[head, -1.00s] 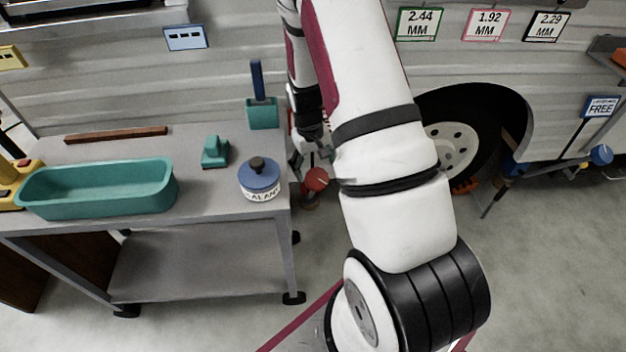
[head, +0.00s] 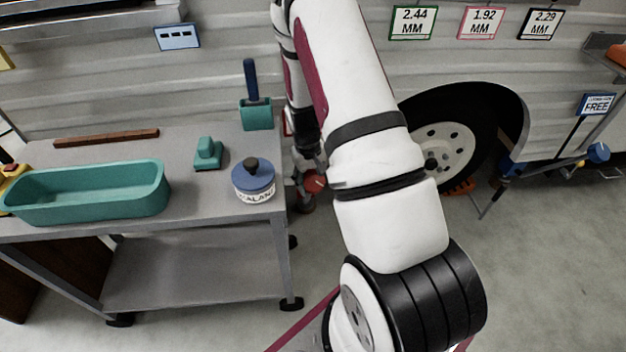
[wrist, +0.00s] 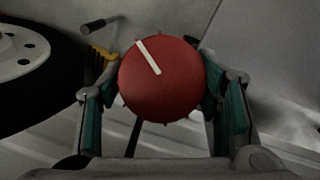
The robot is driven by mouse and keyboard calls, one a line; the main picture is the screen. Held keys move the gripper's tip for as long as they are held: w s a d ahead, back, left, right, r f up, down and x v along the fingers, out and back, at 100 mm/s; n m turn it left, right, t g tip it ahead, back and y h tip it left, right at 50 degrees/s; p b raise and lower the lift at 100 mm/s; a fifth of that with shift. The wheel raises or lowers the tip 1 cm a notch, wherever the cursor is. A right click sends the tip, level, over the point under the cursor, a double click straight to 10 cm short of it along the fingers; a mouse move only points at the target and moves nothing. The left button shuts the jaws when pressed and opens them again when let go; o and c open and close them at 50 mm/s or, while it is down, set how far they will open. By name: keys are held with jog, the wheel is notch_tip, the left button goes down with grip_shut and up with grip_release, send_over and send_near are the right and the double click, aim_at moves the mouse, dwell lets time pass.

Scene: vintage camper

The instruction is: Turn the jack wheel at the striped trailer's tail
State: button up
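A round red wheel (wrist: 162,82) with a white stripe fills the middle of the wrist view. In the head view the same red wheel (head: 314,182) shows low beside the cart's right end, partly hidden by my arm. My gripper (wrist: 162,88) has its teal-padded fingers on either side of the wheel, spread about its full width. The right pad looks very close to the rim; a narrow gap shows at the left. Firm contact cannot be made out. A blue wheel (head: 598,152) is on another stand at the far right.
A grey cart (head: 215,205) at left bears a teal tray (head: 90,195), a blue-lidded pot (head: 254,180), a teal block (head: 208,154) and a brown bar (head: 105,138). The trailer tyre (head: 440,150) is right of my arm. Floor (head: 550,270) at the right is clear.

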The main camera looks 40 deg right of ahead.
jog(key=shift+m, duration=0.3)
jog(key=m+y, duration=0.1)
jog(key=m, duration=0.2)
jog(key=shift+d+t+y, duration=0.1)
jog(key=shift+t+y, duration=0.2)
jog(key=shift+t, duration=0.1)
jog(key=shift+m+t+y, duration=0.6)
jog(key=shift+m+t, duration=0.2)
jog(key=shift+m, duration=1)
jog(key=o, duration=1.2)
jog(key=shift+c, duration=0.2)
jog(key=shift+s+r, duration=0.1)
jog(key=v, duration=1.1)
jog(key=shift+s+r, duration=0.15)
jog(key=shift+r, duration=0.2)
jog(key=shift+d, duration=0.1)
